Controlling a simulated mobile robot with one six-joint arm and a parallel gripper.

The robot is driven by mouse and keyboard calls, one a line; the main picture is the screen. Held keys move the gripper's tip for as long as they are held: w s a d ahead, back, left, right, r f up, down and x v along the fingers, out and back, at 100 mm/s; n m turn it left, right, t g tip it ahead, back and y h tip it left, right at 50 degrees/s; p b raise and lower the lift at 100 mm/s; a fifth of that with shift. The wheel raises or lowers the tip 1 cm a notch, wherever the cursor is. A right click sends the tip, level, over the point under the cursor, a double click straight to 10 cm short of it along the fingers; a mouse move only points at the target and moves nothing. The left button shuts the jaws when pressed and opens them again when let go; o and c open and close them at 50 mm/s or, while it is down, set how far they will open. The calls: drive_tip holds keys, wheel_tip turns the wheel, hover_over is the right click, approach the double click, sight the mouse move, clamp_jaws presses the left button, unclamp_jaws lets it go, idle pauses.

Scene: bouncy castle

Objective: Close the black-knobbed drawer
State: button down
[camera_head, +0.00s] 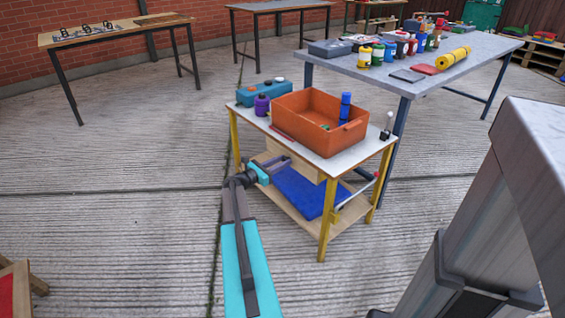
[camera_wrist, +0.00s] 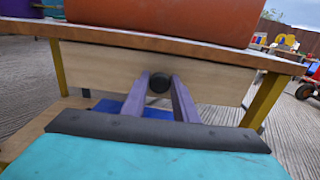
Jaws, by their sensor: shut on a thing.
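The drawer's front is a plain light-wood panel (camera_wrist: 215,80) just under the tabletop edge of a small yellow-legged table (camera_wrist: 180,46). Its round black knob (camera_wrist: 158,82) sits between the fingertips of my gripper (camera_wrist: 159,88) in the wrist view. The fingers are shut on the knob from either side. In the head view my gripper (camera_head: 280,163) reaches under the near left edge of the table, where the wood front (camera_head: 308,170) partly shows and the knob is hidden. How far the drawer stands out cannot be told clearly.
On the table top are an orange bin (camera_head: 318,125), a purple bottle (camera_head: 262,105) and a teal box (camera_head: 265,90). A blue mat (camera_head: 305,195) lies on the lower shelf. A larger grey table (camera_head: 435,95) with paints stands behind.

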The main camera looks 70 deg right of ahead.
drive_tip(key=shift+s+d+r, duration=0.1)
drive_tip(key=shift+s+d, duration=0.2)
drive_tip(key=shift+s, duration=0.05)
drive_tip(key=c, duration=1.4)
unclamp_jaws()
drive_tip(key=shift+c, duration=0.2)
drive_tip(key=shift+w+a, duration=0.1)
drive_tip(key=shift+w+a, duration=0.1)
drive_tip(key=shift+w+a, duration=0.2)
drive_tip(key=shift+a, duration=0.15)
drive_tip(key=p+v, duration=0.2)
drive_tip(key=v, duration=1)
drive_tip(key=shift+a, duration=0.35)
drive_tip(key=shift+w, duration=0.2)
